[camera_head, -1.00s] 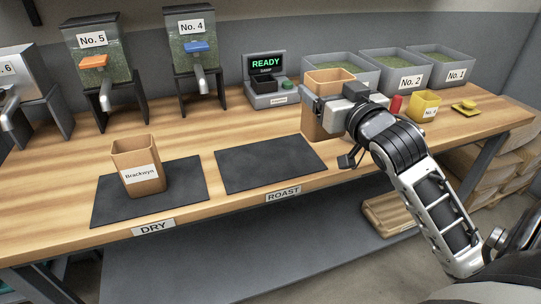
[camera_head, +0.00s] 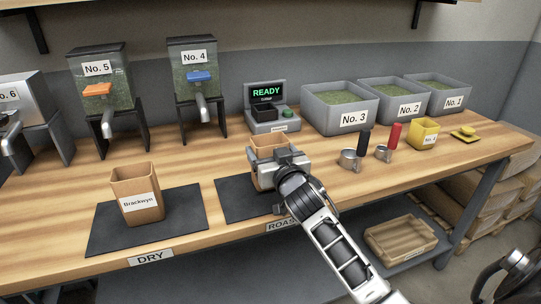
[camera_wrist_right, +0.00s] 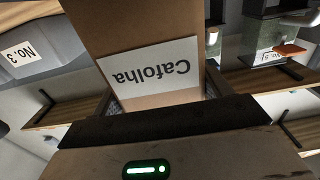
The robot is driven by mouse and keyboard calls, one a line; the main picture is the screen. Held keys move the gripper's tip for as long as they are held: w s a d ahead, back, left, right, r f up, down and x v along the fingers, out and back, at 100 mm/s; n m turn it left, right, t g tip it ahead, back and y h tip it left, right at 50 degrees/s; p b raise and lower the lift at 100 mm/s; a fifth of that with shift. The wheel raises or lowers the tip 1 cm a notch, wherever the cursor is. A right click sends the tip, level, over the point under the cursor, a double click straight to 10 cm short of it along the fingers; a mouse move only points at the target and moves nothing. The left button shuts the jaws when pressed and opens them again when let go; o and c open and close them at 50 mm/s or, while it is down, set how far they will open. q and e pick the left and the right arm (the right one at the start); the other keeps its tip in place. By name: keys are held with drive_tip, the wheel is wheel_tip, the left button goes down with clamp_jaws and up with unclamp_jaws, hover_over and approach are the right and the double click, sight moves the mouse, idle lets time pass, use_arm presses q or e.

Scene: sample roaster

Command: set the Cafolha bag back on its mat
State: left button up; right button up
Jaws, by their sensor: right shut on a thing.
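The tan Cafolha bag (camera_head: 267,141) is held by my right gripper (camera_head: 277,166) over the back part of the dark ROAST mat (camera_head: 232,197). Its label shows upside down in the right wrist view, where the bag (camera_wrist_right: 140,30) stands between the fingers of the right gripper (camera_wrist_right: 160,105). The gripper is shut on the bag. The gripper and arm hide the bag's lower part and some of the mat, so I cannot tell whether the bag touches the mat. My left gripper is not in view.
A READY scale (camera_head: 270,115) is behind the ROAST mat. Two metal scoops, one black-handled (camera_head: 351,157) and one red-handled (camera_head: 384,152), lie to the right, before bin No. 3 (camera_head: 340,112).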

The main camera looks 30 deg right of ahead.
drive_tip(key=shift+f, duration=0.45)
drive_tip(key=shift+f, duration=0.15)
drive_tip(key=o, duration=1.1)
drive_tip(key=shift+s, duration=0.15)
drive_tip(key=v, duration=1.2)
drive_tip(key=s+a+f+n+g+y, duration=0.1)
drive_tip(key=s+a+f+g+y, duration=0.1)
drive_tip(key=s+a+f, duration=0.2)
drive_tip(key=s+a+f+n+g+y, duration=0.2)
drive_tip(key=s+a+f, duration=0.3)
drive_tip(key=f, duration=0.5)
drive_tip(key=s+a+f+n+g+y, duration=0.2)
drive_tip(key=s+a+f+y, duration=0.1)
drive_tip(key=s+a+f, duration=0.2)
drive_tip(key=shift+s+a+f+g+y+b, duration=0.1)
drive_tip(key=shift+a+f+g+y+b, duration=0.1)
drive_tip(key=shift+a+f, duration=0.55)
drive_tip(key=shift+s+a+f+g+y+b, duration=0.1)
drive_tip(key=shift+a+f+g+b, duration=0.1)
drive_tip(key=shift+a+f, duration=0.6)
